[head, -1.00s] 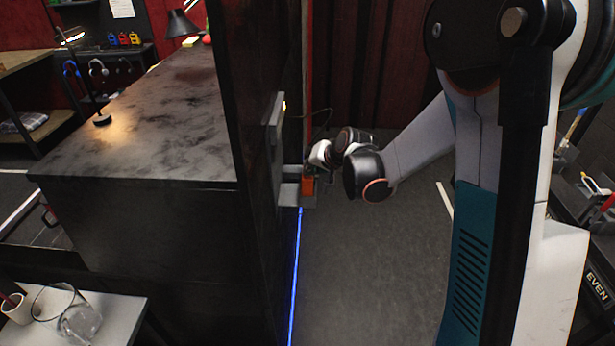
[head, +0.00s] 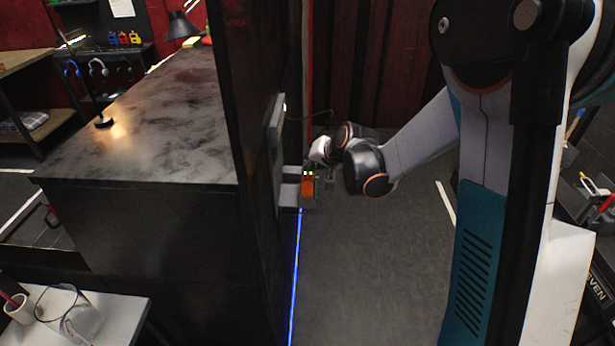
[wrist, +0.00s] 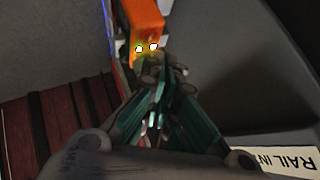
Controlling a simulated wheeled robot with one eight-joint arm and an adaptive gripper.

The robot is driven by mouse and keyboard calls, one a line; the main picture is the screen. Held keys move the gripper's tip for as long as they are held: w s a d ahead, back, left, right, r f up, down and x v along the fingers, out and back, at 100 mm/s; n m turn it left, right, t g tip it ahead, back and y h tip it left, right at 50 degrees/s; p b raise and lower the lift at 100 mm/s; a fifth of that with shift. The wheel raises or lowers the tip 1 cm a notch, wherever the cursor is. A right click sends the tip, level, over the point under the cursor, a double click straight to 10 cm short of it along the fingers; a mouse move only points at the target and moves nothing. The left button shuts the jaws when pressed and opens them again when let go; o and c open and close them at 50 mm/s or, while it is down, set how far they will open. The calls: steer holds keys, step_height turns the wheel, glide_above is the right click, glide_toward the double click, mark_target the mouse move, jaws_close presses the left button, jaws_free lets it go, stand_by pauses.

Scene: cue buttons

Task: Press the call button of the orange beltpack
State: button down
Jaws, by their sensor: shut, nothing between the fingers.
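The orange beltpack (head: 308,187) hangs at the side of the dark upright panel in the head view. Small yellow lights show near its top. In the wrist view the orange beltpack (wrist: 145,18) is at the top, with two lit whitish-yellow spots on its near end. My gripper (wrist: 165,68) is shut and empty, its tips close below and beside the lit spots. I cannot tell whether they touch the beltpack. In the head view my wrist partly hides the gripper, just right of the beltpack. Which spot is the call button cannot be read.
The dark panel (head: 238,120) and long counter (head: 150,130) stand left of the beltpack. Grey brackets (head: 289,185) sit beside it. A blue light strip (head: 296,270) runs along the floor. Open floor (head: 380,270) lies to the right. A "RAIL IN" label (wrist: 285,161) shows in the wrist view.

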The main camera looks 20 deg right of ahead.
mark_target(310, 176)
steer(key=shift+r+p, duration=1.4)
steer(key=shift+r, duration=1)
steer(key=s+a+r+n+g+h+b, duration=0.1)
steer(key=s+r+b, duration=0.15)
steer(key=s, duration=0.55)
steer(key=s+a+r+n+b, duration=0.15)
steer(key=s+r, duration=0.25)
steer(key=s, duration=0.4)
steer(key=s+f+n+h+b, duration=0.1)
steer(key=s+f, duration=0.1)
steer(key=s, duration=0.7)
steer(key=s+d+f+n+b, duration=0.1)
steer(key=s+n, duration=0.1)
steer(key=s, duration=0.7)
steer(key=shift+d+f+g+h+b, duration=0.3)
steer(key=shift+f+g+h, duration=0.1)
